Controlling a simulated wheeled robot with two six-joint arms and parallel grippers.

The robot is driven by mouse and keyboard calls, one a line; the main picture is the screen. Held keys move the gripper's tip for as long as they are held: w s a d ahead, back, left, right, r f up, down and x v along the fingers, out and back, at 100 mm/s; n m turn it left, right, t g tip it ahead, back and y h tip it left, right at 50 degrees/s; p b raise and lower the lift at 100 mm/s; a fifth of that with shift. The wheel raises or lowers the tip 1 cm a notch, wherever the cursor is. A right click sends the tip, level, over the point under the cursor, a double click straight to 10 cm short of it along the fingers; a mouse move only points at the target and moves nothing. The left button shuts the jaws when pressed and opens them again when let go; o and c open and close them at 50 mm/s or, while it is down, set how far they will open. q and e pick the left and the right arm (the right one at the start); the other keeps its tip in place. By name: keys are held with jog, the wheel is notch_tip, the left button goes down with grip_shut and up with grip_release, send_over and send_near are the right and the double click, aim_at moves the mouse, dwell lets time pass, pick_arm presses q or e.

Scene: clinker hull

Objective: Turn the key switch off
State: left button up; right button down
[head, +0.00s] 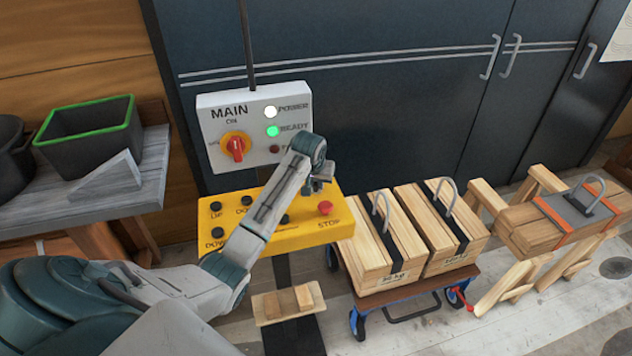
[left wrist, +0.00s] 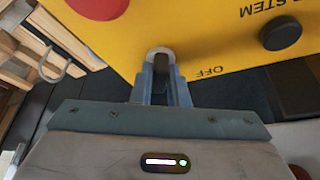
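The yellow control box (head: 270,240) stands on a post in the head view, with black buttons and a red STOP button (head: 325,208). My left arm crosses in front of it and hides the key switch there. In the left wrist view, the round silver collar of the key switch (left wrist: 160,52) shows on the yellow panel beside the word OFF. My left gripper (left wrist: 164,70) has its fingertips at this collar, one on each side of a dark gap. I cannot tell whether they press on the key. The left gripper also shows in the head view (head: 320,184). My right gripper is out of view.
A white MAIN panel (head: 254,125) with a red rotary switch (head: 236,148) and lit white and green lamps is above the box. A trolley (head: 405,293) with wooden crates stands to the right. A grey bench (head: 100,185) with a black bin stands left.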

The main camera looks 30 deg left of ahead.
pick_arm(q)
grip_shut()
jog(key=shift+n, duration=0.4)
jog(key=n, duration=0.1)
jog(key=n+y, duration=0.1)
jog(key=n, duration=0.1)
jog(key=shift+w+d+g, duration=0.15)
jog(key=shift+d+g, duration=0.05)
jog(key=shift+g, duration=0.1)
jog(key=n+g+y, duration=0.1)
jog(key=n, duration=0.3)
jog(key=shift+w+d+r, duration=0.1)
jog(key=shift+w, duration=0.05)
jog(key=shift+w+n+g+y, duration=0.15)
jog(key=shift+n+g, duration=0.25)
jog(key=shift+n, duration=0.55)
jog(key=shift+n+g+y, duration=0.25)
jog(key=shift+n+g, duration=0.15)
jog(key=shift+n, duration=0.55)
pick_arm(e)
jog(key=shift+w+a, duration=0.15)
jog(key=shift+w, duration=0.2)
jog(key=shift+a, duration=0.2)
